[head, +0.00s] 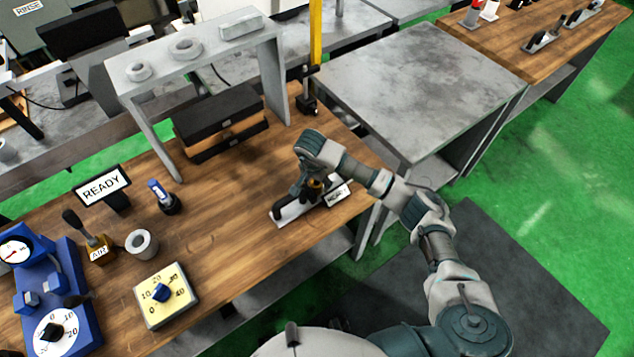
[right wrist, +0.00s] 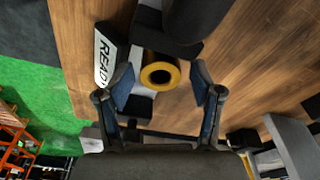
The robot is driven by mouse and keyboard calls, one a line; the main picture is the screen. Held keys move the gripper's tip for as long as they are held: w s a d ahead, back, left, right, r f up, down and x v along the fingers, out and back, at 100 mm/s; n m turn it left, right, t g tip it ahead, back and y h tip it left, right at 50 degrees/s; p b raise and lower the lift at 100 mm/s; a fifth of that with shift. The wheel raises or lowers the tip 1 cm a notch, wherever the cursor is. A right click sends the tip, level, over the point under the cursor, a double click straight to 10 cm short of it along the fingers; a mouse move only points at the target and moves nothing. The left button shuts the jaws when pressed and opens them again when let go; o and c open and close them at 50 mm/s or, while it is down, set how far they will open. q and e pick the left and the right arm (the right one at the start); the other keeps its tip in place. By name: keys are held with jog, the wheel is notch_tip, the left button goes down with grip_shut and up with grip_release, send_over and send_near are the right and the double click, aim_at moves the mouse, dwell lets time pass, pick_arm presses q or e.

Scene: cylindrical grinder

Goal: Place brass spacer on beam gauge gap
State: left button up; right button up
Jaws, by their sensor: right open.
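The brass spacer (right wrist: 147,73) is a yellow ring with a dark bore, seen end-on in the right wrist view. It sits between a dark block above it and a smaller dark block below it, on the beam gauge. In the head view, a brass bit (head: 315,184) shows beside my gripper. The beam gauge (head: 291,213) has a pale base plate, dark blocks and a small sign (head: 337,194). My right gripper (right wrist: 160,80) is open, with one finger on each side of the spacer and visible space at both sides. It hides part of the gauge in the head view.
A grey stand (head: 205,50) with several rings and a block on top stands behind, over a dark box (head: 218,112). To the left are a READY sign (head: 103,186), a grey ring (head: 141,243) and a yellow dial box (head: 166,295). Bare wood lies left of the gauge.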

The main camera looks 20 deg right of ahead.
aim_at(313, 186)
notch_tip(313, 186, up, 12)
jog(key=s+a, duration=0.1)
jog(key=shift+a+f, duration=0.15)
jog(key=shift+f, duration=0.1)
jog(key=shift+a, duration=0.1)
